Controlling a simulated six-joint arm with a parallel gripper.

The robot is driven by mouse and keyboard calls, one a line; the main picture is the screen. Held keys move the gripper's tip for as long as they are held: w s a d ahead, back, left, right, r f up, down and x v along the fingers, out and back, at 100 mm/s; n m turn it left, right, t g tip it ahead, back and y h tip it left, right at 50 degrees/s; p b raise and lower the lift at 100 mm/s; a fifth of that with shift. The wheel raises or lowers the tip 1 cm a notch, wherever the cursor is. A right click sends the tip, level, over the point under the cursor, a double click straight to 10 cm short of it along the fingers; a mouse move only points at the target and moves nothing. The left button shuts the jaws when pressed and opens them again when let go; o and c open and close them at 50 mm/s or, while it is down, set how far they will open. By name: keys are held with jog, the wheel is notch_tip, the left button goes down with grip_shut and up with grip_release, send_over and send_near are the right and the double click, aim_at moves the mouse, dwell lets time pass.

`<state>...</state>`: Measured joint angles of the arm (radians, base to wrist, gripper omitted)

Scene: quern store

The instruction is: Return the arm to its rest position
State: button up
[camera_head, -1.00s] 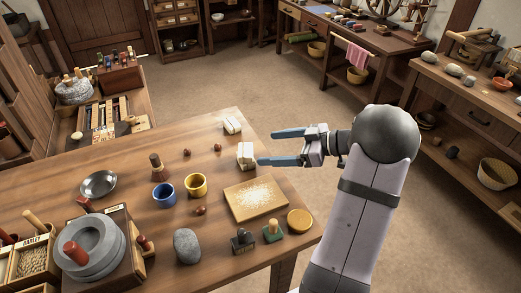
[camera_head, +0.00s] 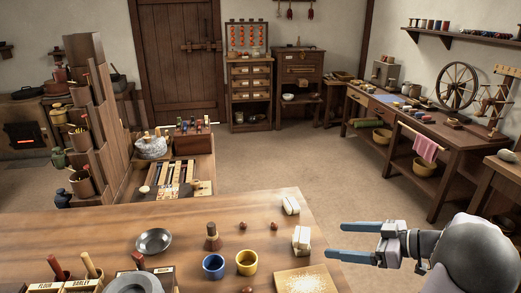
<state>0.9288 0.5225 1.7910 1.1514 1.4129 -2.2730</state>
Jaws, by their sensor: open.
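My gripper (camera_head: 358,242) is at the right of the head view, past the right edge of the wooden table (camera_head: 120,224). Its two blue fingers point left and are spread apart, with nothing between them. My arm comes in from the lower right corner, and most of it is cut off by the frame. The closest things to the fingertips are a pale wrapped block (camera_head: 301,239) and a board with pale grains (camera_head: 300,281) at the table's right side. The gripper appears apart from both.
On the table stand a blue cup (camera_head: 213,266), a yellow cup (camera_head: 246,263), a metal bowl (camera_head: 154,241), a brown stamp-like piece (camera_head: 212,238) and a second pale block (camera_head: 291,205). A workbench (camera_head: 420,138) stands at the back right. Open floor (camera_head: 290,160) lies between.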

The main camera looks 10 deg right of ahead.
jog(key=s+a+r+m+g+h+p, duration=0.1)
jog(key=s+a+m+g+p, duration=0.1)
jog(key=s+a+g+p, duration=0.4)
jog(key=s+a+r+m+g+h+p, duration=0.1)
jog(key=s+a+r+m+p, duration=0.15)
jog(key=a, duration=0.65)
jog(key=s+a+r+m+g+h+p, duration=0.2)
jog(key=s+r+m+h+p, duration=0.2)
jog(key=s+h+p, duration=0.3)
jog(key=s+r+p, duration=0.1)
jog(key=s+p, duration=0.2)
jog(key=p, duration=0.1)
jog(key=shift+s+a+h, duration=0.2)
jog(key=shift+s+h, duration=0.1)
jog(key=shift+s, duration=0.1)
